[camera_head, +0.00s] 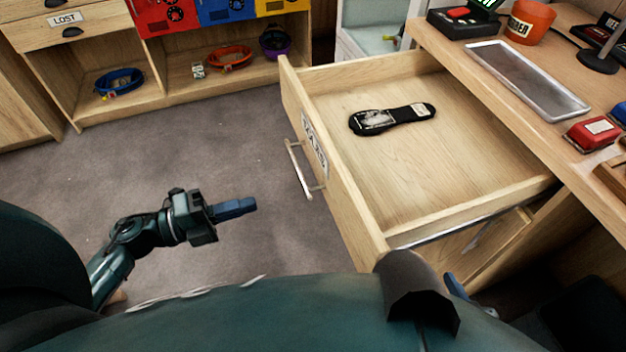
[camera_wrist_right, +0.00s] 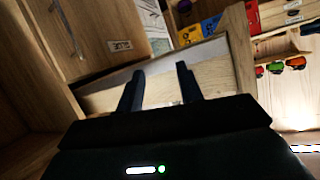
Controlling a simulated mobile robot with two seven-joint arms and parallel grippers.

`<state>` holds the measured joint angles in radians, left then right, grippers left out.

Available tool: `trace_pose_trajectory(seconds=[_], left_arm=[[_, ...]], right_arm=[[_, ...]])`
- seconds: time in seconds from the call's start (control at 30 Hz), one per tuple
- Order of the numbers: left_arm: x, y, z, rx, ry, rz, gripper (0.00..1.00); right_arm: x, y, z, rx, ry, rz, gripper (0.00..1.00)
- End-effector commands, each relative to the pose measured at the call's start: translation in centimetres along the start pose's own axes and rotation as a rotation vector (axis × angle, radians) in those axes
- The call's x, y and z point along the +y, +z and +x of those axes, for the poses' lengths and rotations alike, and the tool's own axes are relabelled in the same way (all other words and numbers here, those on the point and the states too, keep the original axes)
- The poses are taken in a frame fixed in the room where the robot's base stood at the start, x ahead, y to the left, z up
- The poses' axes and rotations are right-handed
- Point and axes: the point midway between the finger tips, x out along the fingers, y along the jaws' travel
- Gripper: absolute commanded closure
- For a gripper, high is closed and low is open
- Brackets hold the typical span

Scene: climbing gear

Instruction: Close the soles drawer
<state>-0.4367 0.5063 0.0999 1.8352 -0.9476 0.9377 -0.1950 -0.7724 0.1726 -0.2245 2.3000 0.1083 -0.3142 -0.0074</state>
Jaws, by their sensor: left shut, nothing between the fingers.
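The soles drawer (camera_head: 405,215) is pulled far out of the wooden counter in the head view. Its front panel faces left, with a pale label (camera_head: 314,147) that is hard to read and a metal bar handle (camera_head: 299,170). One black insole (camera_head: 392,117) lies inside. My left gripper (camera_head: 254,205) is shut and empty, left of the drawer front and apart from the handle. My right gripper shows in the right wrist view (camera_wrist_right: 160,82) with its fingers apart and nothing seen between them. In the head view my right arm is mostly hidden near the drawer's front corner.
The counter top (camera_head: 520,100) holds a metal tray (camera_head: 525,80), an orange cup (camera_head: 529,21) and a red item (camera_head: 593,133). A shelf unit (camera_head: 180,95) with coloured collars stands at the back left. The grey floor (camera_head: 215,150) left of the drawer is clear.

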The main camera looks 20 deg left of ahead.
Motion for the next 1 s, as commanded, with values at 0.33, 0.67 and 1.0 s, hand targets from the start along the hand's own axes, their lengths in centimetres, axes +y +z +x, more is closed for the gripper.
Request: trace_pose_trajectory(seconds=[0.33, 0.67, 1.0], left_arm=[[-0.4, -0.1, 5.3, 0.007, -0.005, 0.005, 1.0], [-0.3, -0.1, 11.8, 0.005, -0.004, 0.001, 1.0], [-0.1, -0.2, 13.9, 0.005, 0.001, 0.001, 1.0]], right_arm=[[-0.1, -0.1, 0.0, -0.01, -0.002, 0.003, 0.64], [-0.2, -0.1, 0.1, -0.023, -0.004, 0.007, 0.64], [-0.2, 0.1, 0.5, -0.026, -0.007, 0.007, 0.64]])
